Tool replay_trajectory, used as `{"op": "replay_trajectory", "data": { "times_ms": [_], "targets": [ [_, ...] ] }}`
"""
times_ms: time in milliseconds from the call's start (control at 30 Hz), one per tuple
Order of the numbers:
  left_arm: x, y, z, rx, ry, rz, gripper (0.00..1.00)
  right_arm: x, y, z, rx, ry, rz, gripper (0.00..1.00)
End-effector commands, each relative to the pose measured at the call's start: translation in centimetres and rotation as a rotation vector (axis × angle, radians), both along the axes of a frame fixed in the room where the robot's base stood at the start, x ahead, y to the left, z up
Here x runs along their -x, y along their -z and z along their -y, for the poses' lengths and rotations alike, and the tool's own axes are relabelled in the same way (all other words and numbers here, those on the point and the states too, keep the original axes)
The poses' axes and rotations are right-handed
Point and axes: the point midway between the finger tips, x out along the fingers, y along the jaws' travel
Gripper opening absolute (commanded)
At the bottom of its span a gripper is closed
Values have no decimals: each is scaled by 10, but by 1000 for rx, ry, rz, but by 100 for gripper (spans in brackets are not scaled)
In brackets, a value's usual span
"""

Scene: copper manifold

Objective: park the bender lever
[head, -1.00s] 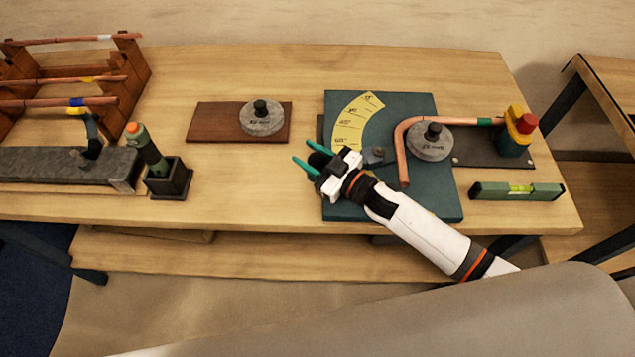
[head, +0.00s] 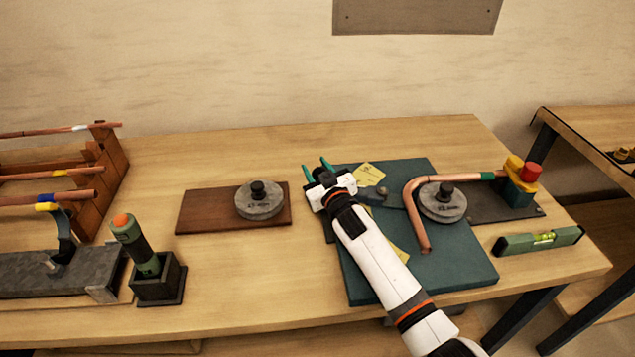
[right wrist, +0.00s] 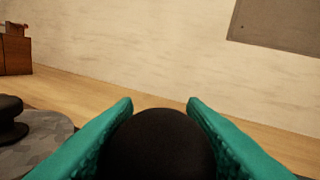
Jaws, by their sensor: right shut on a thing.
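The bender is a blue-green plate (head: 440,265) with a yellow angle scale (head: 369,174). A copper tube (head: 418,228) with a bend runs around the grey round former (head: 442,203) on it. My right gripper (head: 318,168) is at the plate's far left corner, with its forearm lying over part of the scale. In the right wrist view its teal fingers are closed on both sides of a round black knob (right wrist: 158,146), which looks like the lever's end. The lever itself is mostly hidden in the head view. My left gripper is not in view.
A brown board (head: 210,212) with a second grey former (head: 260,200) lies left of the bender. A green tool in a black holder (head: 158,284), a tube rack (head: 108,165) and a grey block are further left. A green level (head: 538,241) lies right. The table's front middle is clear.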

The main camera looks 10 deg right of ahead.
Motion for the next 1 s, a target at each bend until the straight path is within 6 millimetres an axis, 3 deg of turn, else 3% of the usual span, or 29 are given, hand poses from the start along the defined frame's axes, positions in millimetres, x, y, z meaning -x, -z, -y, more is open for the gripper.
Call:
{"op": "replay_trajectory", "data": {
  "times_ms": [467, 500, 600, 1000],
  "targets": [
    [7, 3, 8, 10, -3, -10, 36, -4, -1, -1, 1, 4, 2, 0],
    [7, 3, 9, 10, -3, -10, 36, -4, -1, -1, 1, 4, 2, 39],
    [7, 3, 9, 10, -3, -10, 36, -4, -1, 0, 1, 4, 2, 56],
    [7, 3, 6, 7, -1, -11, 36, 2, 1, 2, 0, 4, -1, 59]
  ]
}}
